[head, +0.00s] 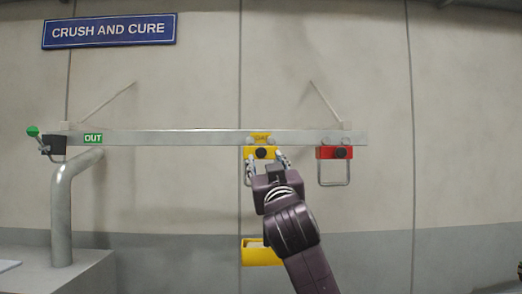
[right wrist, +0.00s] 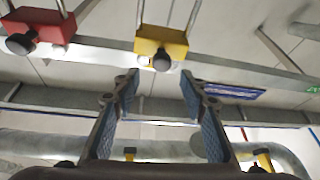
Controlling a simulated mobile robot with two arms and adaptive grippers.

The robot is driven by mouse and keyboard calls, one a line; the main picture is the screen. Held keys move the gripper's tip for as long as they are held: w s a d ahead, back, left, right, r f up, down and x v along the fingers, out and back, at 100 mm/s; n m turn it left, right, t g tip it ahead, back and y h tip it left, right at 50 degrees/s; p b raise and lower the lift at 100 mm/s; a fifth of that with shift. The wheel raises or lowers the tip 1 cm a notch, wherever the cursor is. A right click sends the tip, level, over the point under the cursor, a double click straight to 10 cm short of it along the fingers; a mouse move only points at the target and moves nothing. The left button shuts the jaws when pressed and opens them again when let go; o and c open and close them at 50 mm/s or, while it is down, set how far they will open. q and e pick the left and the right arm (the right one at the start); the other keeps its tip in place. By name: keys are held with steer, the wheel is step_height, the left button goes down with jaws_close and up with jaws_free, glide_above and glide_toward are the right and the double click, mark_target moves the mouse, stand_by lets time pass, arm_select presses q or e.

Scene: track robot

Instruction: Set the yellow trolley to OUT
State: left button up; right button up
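The yellow trolley (head: 248,153) hangs on a grey overhead rail (head: 190,137), right of the rail's middle, with a black knob on its front. It also shows in the right wrist view (right wrist: 150,42), ahead of and between the fingertips. My right gripper (head: 265,162) is just below and in front of the trolley in the head view. In the right wrist view (right wrist: 160,82) its fingers are apart with nothing between them; contact with the trolley is not visible. The green OUT sign (head: 93,138) is near the rail's left end. My left gripper is not in view.
A red trolley (head: 323,153) with a wire hanger is right of the yellow one. A black device with a green-ended lever (head: 33,131) sits at the rail's left end. A yellow container (head: 260,258) is low down behind my arm. The rail between OUT and the yellow trolley looks clear.

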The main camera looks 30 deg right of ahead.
mark_target(261, 153)
steer(key=p+x, duration=0.4)
steer(key=x, duration=0.3)
steer(key=shift+w, duration=0.25)
steer(key=shift+f, duration=0.1)
jaws_close()
